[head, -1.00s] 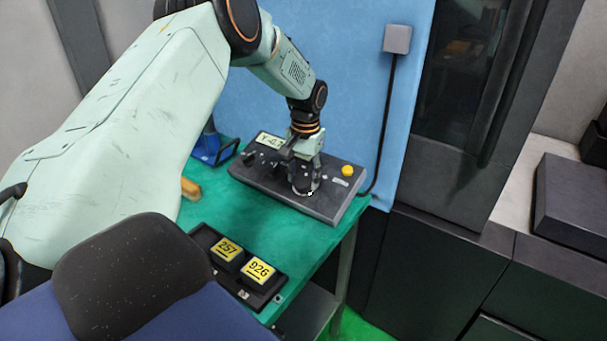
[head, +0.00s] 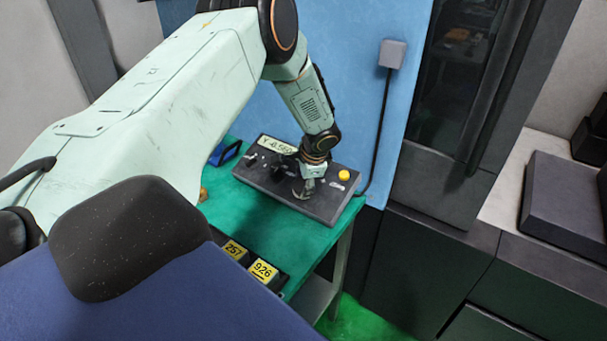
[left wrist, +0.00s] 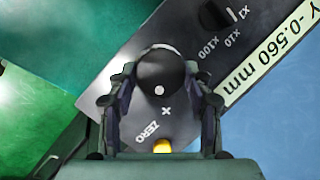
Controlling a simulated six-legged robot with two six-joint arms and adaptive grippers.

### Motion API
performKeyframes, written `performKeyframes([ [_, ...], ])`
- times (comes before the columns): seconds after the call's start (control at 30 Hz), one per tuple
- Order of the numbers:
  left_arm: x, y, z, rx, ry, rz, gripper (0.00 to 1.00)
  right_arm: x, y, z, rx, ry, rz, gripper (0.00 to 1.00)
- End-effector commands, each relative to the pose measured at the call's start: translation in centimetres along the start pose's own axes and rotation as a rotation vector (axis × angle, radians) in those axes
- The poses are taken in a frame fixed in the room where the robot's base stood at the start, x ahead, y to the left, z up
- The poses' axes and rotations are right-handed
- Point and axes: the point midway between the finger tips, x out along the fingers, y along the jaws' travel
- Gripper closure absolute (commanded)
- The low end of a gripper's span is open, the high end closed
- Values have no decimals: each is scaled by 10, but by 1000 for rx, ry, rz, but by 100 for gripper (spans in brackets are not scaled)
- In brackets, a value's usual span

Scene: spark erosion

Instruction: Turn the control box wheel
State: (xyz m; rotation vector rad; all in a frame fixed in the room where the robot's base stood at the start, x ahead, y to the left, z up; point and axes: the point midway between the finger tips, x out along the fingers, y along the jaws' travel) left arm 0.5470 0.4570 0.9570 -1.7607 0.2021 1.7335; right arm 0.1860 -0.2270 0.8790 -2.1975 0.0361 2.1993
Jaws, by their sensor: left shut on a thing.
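The dark control box (head: 325,205) lies on the green table, with a yellow button (head: 344,175) at its right end. Its display (head: 277,145) reads Y -0.560 mm in the left wrist view. My left gripper (head: 304,190) reaches down onto the box from above. In the left wrist view its fingers (left wrist: 163,88) stand on both sides of the dark round wheel (left wrist: 162,68), which has a light dot, and are shut on it. The fingers hide much of the wheel in the head view. My right gripper is not in view.
The green table (head: 300,238) holds two blocks, labelled 257 (head: 234,250) and 926 (head: 263,270), in front of the box. A cable runs down from a grey wall box (head: 392,54) behind it. Dark cabinets stand to the right.

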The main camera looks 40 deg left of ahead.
Motion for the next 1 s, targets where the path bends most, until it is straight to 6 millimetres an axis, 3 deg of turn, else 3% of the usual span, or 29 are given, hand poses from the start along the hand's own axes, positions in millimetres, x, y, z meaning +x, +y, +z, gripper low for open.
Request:
performKeyframes([
  [0.17,-1,2,1,157,13,-60,81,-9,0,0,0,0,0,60],
  [0.37,2,3,1,327,30,-130,81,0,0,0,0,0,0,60],
  [1.0,5,5,4,799,72,-322,81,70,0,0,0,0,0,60],
])
